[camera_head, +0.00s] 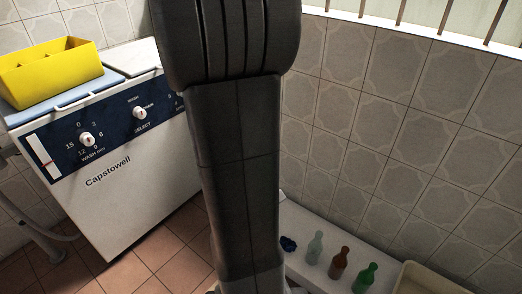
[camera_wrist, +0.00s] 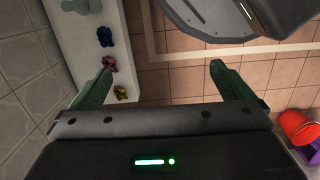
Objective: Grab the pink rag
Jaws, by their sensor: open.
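The pink rag (camera_wrist: 110,63) is a small crumpled bundle on the white ledge (camera_wrist: 75,40) in the wrist view. It lies between a dark blue crumpled rag (camera_wrist: 105,36) and a yellow one (camera_wrist: 121,93), near the ledge's edge. My gripper (camera_wrist: 162,70) is open, with nothing between its fingers. In the picture the left fingertip lies right beside the pink rag and partly overlaps it; I cannot tell whether they touch. In the head view my arm hides the pink rag, and only the blue rag (camera_head: 288,244) shows.
On the ledge (camera_head: 300,220) stand a pale bottle (camera_head: 315,249), a brown bottle (camera_head: 339,264) and a green bottle (camera_head: 366,278). A washing machine (camera_head: 130,170) bears a yellow bin (camera_head: 50,73). A red bucket (camera_wrist: 297,126) is at the wrist view's right. Tiled floor (camera_wrist: 165,85) is clear between the fingers.

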